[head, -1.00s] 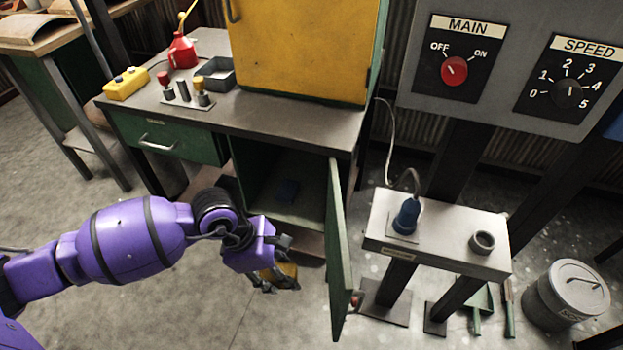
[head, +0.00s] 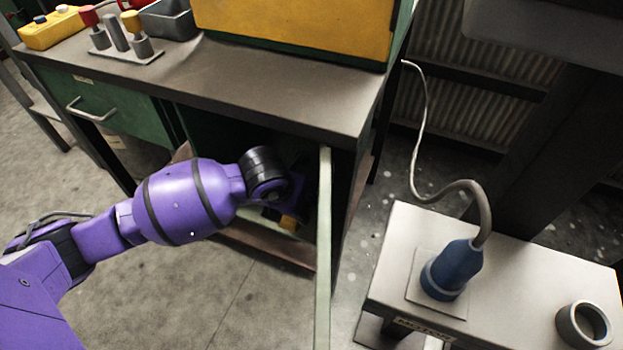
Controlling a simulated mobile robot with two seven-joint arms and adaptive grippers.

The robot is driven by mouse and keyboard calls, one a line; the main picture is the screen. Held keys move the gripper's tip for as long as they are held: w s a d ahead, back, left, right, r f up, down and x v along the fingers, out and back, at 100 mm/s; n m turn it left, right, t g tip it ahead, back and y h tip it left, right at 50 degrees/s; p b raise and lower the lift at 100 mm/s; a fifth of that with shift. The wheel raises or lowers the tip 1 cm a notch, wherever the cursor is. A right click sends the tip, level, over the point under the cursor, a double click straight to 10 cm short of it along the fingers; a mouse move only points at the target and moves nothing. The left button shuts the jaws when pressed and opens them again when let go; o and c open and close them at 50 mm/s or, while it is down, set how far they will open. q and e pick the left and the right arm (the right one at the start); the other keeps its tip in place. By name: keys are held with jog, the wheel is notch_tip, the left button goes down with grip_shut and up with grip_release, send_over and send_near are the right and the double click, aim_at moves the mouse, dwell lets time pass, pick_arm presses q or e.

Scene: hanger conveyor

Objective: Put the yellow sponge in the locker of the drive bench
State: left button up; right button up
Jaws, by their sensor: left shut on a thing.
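The yellow sponge (head: 289,222) shows as a small patch in the shadow below my left wrist. My left gripper (head: 285,211) is shut on it, inside the mouth of the locker (head: 262,243) under the drive bench (head: 260,88). Most of the fingers are dark and hidden by my own wrist. I cannot tell whether the sponge touches the locker floor. The locker door (head: 323,260) stands open, seen nearly edge-on, just right of my gripper. My right gripper is not in view.
A drawer with a handle (head: 88,109) is left of the locker. A yellow button box (head: 52,27), a lever block (head: 127,52) and a grey tray (head: 168,19) stand on the bench. At right, a pale stand (head: 395,280) holds a blue plug (head: 450,270) and a grey ring (head: 583,325).

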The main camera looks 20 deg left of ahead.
pick_arm(q)
jog(key=w+b, duration=0.1)
jog(key=w, duration=0.4)
jog(key=w+b, duration=0.2)
jog(key=w, duration=0.3)
jog(key=shift+w+d+f, duration=0.1)
jog(key=shift+d+f, duration=0.05)
jog(key=shift+d, duration=0.05)
jog(key=shift+w, duration=0.55)
jog(key=shift+w+b, duration=0.35)
notch_tip(320, 180, down, 3)
jog(key=shift+f+b, duration=0.2)
jog(key=shift+b, duration=0.8)
jog(key=shift+r, duration=0.2)
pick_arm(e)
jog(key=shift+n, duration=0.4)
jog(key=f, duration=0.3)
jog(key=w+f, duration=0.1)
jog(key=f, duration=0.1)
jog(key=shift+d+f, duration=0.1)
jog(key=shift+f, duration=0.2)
pick_arm(q)
jog(key=shift+f, duration=0.15)
jog(key=o, duration=0.9)
jog(key=shift+o, duration=0.2)
